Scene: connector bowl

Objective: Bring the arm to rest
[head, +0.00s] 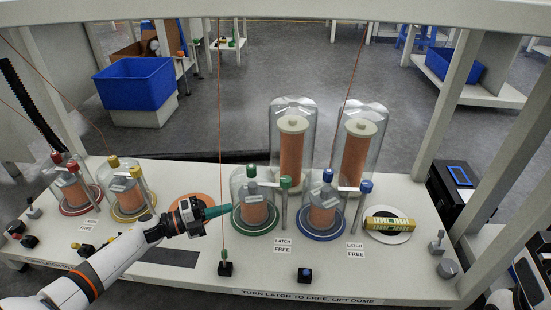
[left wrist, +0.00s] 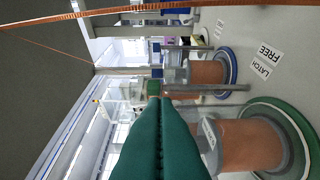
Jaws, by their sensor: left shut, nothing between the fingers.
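My left gripper (head: 228,208) reaches in from the lower left above the white bench. Its teal fingers are shut with nothing between them, and they point right towards the green-ringed dome (head: 252,188). In the left wrist view the shut fingers (left wrist: 157,105) point at a green latch knob (left wrist: 153,88), which also shows in the head view (head: 285,182). I cannot tell whether the fingertips touch the dome. My right gripper is not in view.
A blue-ringed dome (head: 322,208) stands right of the green one, with two taller clear domes (head: 291,125) behind. Red (head: 72,185) and yellow (head: 127,190) domes stand at left. A red cord hangs near the gripper.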

